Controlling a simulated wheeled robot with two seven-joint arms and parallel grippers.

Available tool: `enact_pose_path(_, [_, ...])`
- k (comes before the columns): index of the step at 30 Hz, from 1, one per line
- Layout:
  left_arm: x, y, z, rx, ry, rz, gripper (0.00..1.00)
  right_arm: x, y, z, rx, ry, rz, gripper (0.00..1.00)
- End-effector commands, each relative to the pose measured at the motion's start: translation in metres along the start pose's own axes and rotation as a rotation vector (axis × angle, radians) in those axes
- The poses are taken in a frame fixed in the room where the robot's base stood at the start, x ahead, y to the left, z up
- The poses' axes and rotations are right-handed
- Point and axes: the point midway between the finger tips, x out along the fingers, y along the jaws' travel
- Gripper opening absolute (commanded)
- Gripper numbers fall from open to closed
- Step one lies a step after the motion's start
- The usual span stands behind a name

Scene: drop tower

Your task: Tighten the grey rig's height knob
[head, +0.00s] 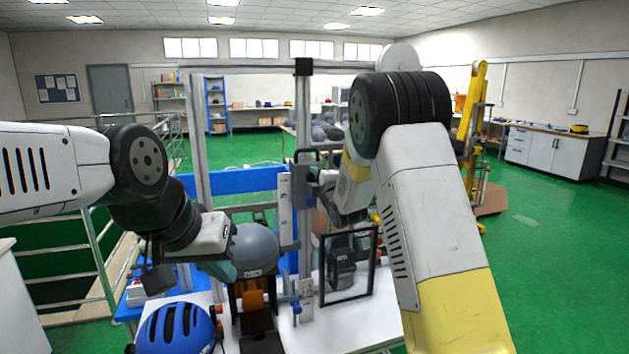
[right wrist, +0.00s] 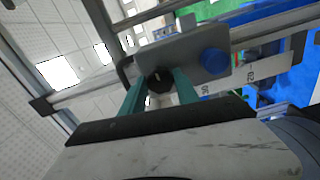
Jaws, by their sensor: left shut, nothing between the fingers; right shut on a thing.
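The grey rig (head: 201,140) is a tall metal frame with a scale along its upright, standing in front of me. In the right wrist view its carriage plate (right wrist: 190,50) carries a black knob (right wrist: 158,80) and a blue knob (right wrist: 214,62). My right gripper (right wrist: 158,90) is shut on the black knob, one teal finger on each side. In the head view that gripper (head: 318,185) is at the upright, and the knob is hidden. My left gripper (head: 228,268) is shut and empty, beside a grey rounded helmet (head: 255,248); I cannot tell if they touch.
A blue helmet (head: 175,329) lies at the front left of the white table (head: 345,335). A black-framed clear panel (head: 348,265) stands right of the upright. An orange part (head: 253,298) is below the grey helmet. A metal railing (head: 88,255) runs at left.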

Motion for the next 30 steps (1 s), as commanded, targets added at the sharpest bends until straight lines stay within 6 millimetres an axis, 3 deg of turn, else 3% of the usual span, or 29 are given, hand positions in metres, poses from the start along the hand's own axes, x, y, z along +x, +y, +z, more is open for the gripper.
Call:
enact_pose_path(1, [0.000,0.000,0.000,0.000,0.000,0.000,0.00,0.000,0.001,-0.001,-0.001,0.002,0.002,0.00])
enact_pose_path(2, [0.000,0.000,0.000,0.000,0.000,0.000,0.00,0.000,0.001,-0.001,-0.001,0.002,0.002,0.39])
enact_pose_path(5, [0.000,0.000,0.000,0.000,0.000,0.000,0.00,0.000,0.001,-0.001,-0.001,0.002,0.002,0.59])
enact_pose_path(17, [0.000,0.000,0.000,0.000,0.000,0.000,0.00,-0.006,0.001,0.000,0.001,0.000,0.001,0.59])
enact_pose_path(30, [0.000,0.000,0.000,0.000,0.000,0.000,0.00,-0.071,0.001,0.000,0.001,0.001,0.001,0.59])
